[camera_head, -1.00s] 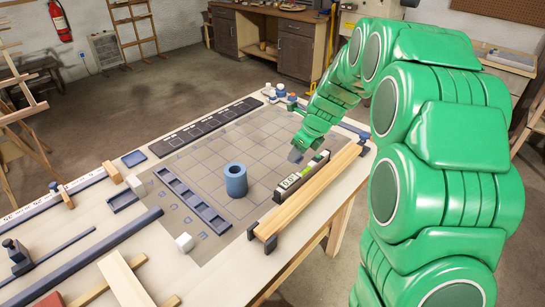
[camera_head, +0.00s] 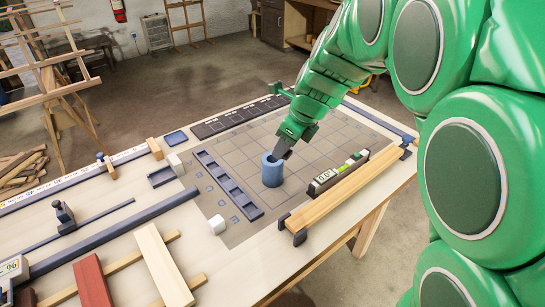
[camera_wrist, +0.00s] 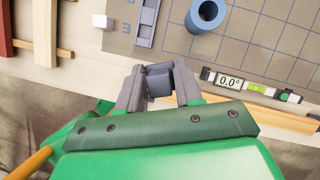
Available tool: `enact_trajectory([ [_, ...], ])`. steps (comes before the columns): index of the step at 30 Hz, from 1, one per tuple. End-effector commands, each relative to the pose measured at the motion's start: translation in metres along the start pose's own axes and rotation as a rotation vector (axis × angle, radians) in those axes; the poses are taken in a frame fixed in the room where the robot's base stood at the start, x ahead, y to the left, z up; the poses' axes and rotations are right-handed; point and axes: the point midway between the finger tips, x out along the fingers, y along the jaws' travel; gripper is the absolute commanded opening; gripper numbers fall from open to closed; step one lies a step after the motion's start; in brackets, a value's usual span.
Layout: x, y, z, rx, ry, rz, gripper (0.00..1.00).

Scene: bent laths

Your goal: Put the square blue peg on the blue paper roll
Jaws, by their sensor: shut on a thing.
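The blue paper roll (camera_head: 272,171) stands upright on the grey gridded mat, its round hole facing up. It also shows in the wrist view (camera_wrist: 207,15), at the top. My gripper (camera_wrist: 160,84) is shut on the square blue peg (camera_wrist: 160,80), a dark blue-grey block between the two grey fingers. In the head view my gripper (camera_head: 283,150) is at the roll's upper right rim, seeming to be above it. The wrist view shows the peg apart from the roll in the picture. The peg's lower end is hard to make out.
A level reading 0.0° (camera_head: 338,173) and a wooden rail (camera_head: 340,190) lie right of the roll. A compartment tray (camera_head: 228,184) and a white cube (camera_head: 216,225) are to its left. The grey mat (camera_head: 340,133) has bare room behind.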

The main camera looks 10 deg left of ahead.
Motion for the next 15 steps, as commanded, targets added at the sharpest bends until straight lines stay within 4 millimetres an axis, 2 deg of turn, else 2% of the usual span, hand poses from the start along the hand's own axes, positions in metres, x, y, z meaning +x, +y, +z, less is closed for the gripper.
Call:
enact_trajectory([
  [15, 0.04, -0.042, 0.025, 0.0, 0.002, 0.002, 0.06],
])
